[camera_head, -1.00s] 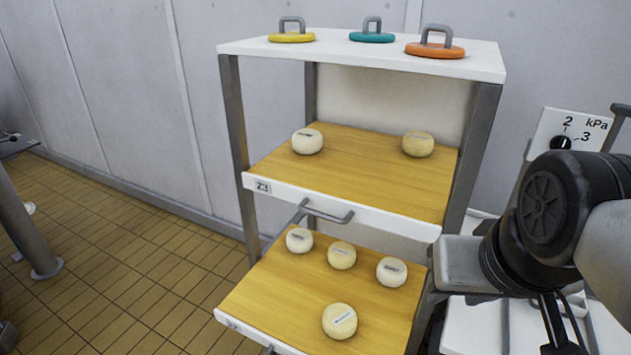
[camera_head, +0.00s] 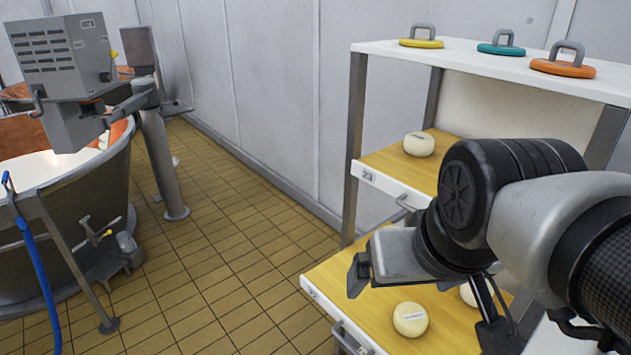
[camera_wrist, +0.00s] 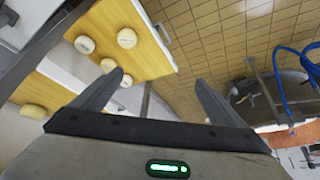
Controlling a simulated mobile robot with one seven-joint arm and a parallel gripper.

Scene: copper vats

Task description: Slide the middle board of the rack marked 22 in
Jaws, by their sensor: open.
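The rack (camera_head: 357,140) stands at the right in the head view. Its upper board (camera_head: 385,160) has a white front labelled 23 and carries a pale cheese (camera_head: 419,144). The lower board (camera_head: 340,272) sticks out further, with a cheese (camera_head: 410,319) and a grey front handle (camera_head: 350,340); its label is too small to read surely. My gripper (camera_head: 360,276) is open and empty, in front of part of the lower board. In the wrist view the gripper (camera_wrist: 159,78) has spread fingers, with a wooden board (camera_wrist: 116,18) and cheeses beyond. My arm hides much of the rack.
Yellow, teal and orange handled discs (camera_head: 421,43) (camera_head: 501,50) (camera_head: 563,68) lie on the rack's top. A copper vat (camera_head: 70,215) with a grey box (camera_head: 65,60) and blue hose (camera_head: 38,275) stands left. The tiled floor (camera_head: 215,250) between is clear.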

